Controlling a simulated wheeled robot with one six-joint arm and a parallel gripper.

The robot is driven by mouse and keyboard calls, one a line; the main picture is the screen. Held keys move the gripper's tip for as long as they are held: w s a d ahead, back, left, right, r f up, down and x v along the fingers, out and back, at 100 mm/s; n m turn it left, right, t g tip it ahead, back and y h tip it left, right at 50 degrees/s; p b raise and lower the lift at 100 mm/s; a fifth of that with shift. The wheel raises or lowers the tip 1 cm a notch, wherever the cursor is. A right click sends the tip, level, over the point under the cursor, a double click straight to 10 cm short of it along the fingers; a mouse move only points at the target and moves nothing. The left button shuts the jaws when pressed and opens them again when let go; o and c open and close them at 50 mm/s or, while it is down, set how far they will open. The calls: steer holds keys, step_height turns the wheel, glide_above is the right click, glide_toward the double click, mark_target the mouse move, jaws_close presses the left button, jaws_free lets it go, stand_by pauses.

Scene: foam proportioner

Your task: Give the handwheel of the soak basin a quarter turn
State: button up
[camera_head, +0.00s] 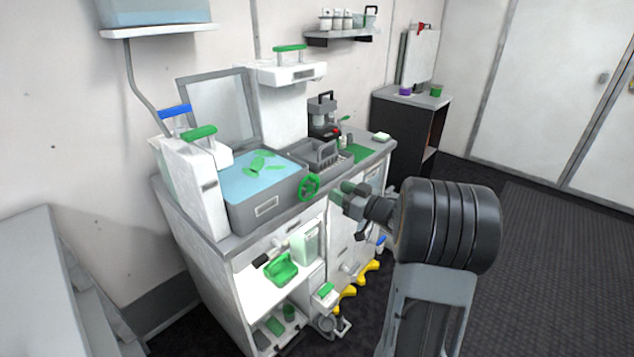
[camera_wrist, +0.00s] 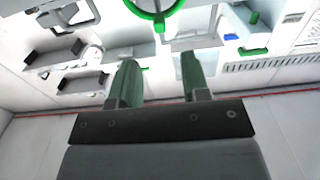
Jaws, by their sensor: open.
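The soak basin (camera_head: 240,214) is a grey tub of blue liquid with green pieces floating in it, set on the counter in the head view. Its green handwheel (camera_head: 309,187) is on the basin's right-hand side. In the wrist view the green handwheel ring (camera_wrist: 158,20) shows at the top, cut off by the frame edge. My gripper (camera_head: 340,190) is just right of the handwheel in the head view. In the wrist view its two green fingers (camera_wrist: 158,78) are apart with nothing between them, and the ring lies beyond their tips.
A white canister with a green handle (camera_head: 203,185) stands left of the basin. A grey rack (camera_head: 318,157) and a dark machine (camera_head: 324,117) stand behind it. Open shelves below hold a green tray (camera_head: 282,269). The floor at right (camera_head: 560,240) is clear.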

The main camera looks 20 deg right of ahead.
mark_target(318, 180)
steer(key=x, duration=0.9)
steer(key=shift+w+f, duration=0.1)
jaws_close()
